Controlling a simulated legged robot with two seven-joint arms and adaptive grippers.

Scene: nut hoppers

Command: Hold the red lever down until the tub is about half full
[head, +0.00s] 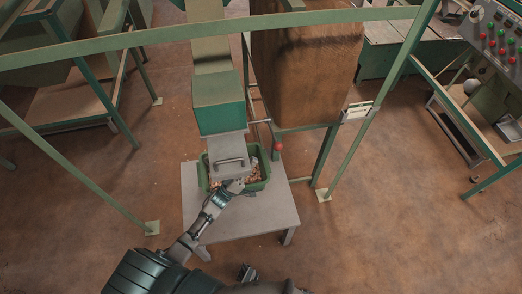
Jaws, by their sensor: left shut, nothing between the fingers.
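The green tub (265,178) stands on a low grey table under the hopper's chute. Brown and pale nuts show inside it; the chute and my gripper hide part of the inside, so its fill level is hard to judge. The red lever (278,146) shows as a red knob beside the chute, just behind the tub's right corner. My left gripper (237,187) is shut and empty at the tub's near edge, in front of the chute and apart from the red knob. A dark part at the bottom edge may be my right gripper (248,272); its fingers cannot be made out.
The grey table (262,212) has bare room around the tub. A green frame bar (300,19) crosses above, with slanting legs on both sides. A large brown hopper body (305,75) hangs behind the lever. A control panel (498,38) with coloured buttons is at the upper right.

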